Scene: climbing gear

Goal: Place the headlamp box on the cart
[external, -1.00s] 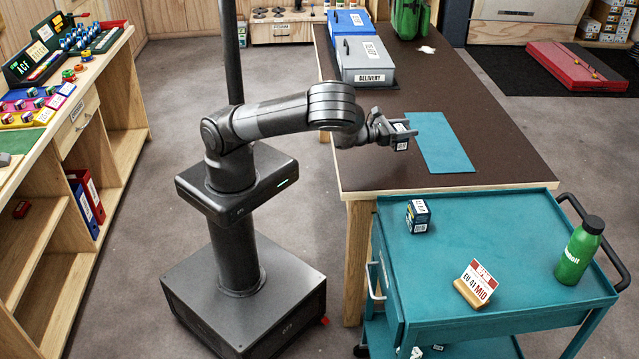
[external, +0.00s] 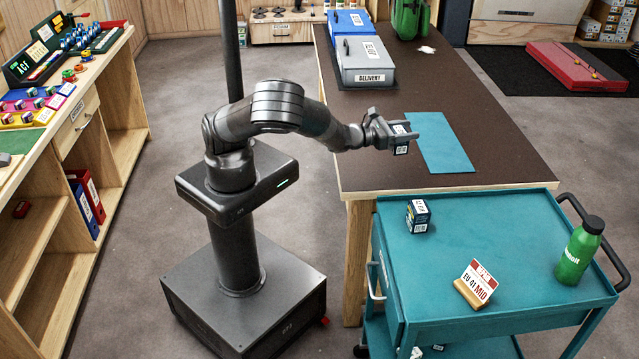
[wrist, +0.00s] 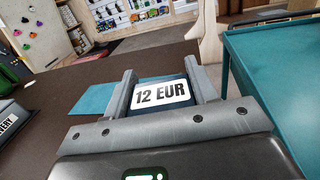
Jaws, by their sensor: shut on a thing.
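My gripper (external: 404,134) is shut on a small dark box, taken as the headlamp box (external: 401,149). It holds the box above the brown table, by the near left corner of the teal mat. In the wrist view the box (wrist: 161,95) sits between the two fingers, with a white "12 EUR" label facing the camera. The teal cart (external: 500,235) stands in front of the table at the lower right, apart from my gripper. In the wrist view the cart (wrist: 285,75) appears at the right.
A similar small box (external: 418,216) stands on the cart's left part. A price sign (external: 476,284) and green bottle (external: 580,250) are also on it; the cart's middle is clear. The brown table (external: 390,165) carries the teal mat (external: 441,142) and a grey delivery case (external: 365,65).

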